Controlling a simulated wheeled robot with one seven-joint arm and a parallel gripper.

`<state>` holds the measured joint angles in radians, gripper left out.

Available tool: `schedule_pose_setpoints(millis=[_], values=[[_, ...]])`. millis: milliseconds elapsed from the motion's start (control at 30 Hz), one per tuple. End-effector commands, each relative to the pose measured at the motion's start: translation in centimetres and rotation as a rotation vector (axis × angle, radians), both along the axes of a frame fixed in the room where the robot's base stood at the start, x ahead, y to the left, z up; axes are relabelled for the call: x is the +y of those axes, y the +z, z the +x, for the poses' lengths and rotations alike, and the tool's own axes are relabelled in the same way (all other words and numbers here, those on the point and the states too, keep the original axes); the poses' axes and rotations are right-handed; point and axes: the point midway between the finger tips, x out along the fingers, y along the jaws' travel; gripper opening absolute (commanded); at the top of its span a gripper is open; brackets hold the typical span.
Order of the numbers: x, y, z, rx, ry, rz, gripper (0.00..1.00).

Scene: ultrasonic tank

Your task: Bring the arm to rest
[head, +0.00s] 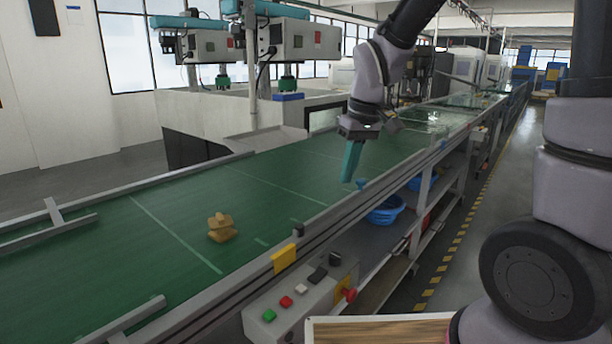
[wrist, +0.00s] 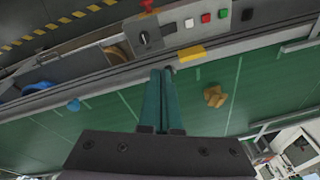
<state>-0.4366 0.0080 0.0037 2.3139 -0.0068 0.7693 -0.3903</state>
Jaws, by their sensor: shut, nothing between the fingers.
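My gripper (head: 351,162) hangs from my arm above the near edge of the green conveyor belt (head: 170,215) in the head view. Its teal fingers point down and are shut with nothing between them. In the wrist view my gripper (wrist: 161,75) also shows, with the two fingers side by side over the belt and its rail. The fingers appear apart from the belt and the rail.
A stacked tan object (head: 222,228) lies on the belt, left of my gripper. A control box (head: 300,295) with coloured buttons sits on the near side. Blue baskets (head: 385,211) are on the shelf below. Machines (head: 285,40) stand behind the belt.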

Motion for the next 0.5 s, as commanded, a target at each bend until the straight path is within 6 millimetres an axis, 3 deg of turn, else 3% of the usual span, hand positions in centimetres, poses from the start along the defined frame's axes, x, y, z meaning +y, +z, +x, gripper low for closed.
schedule_pose_setpoints(millis=[33,200,333,500], values=[[-1.8,2.3,-0.1,-0.037,-0.079,0.028,0.00],[-7.1,8.0,-1.8,-0.128,-0.332,0.110,0.00],[-10.6,11.5,-4.1,-0.201,-0.516,0.177,0.00],[-13.7,14.4,-7.2,-0.282,-0.709,0.252,0.00]])
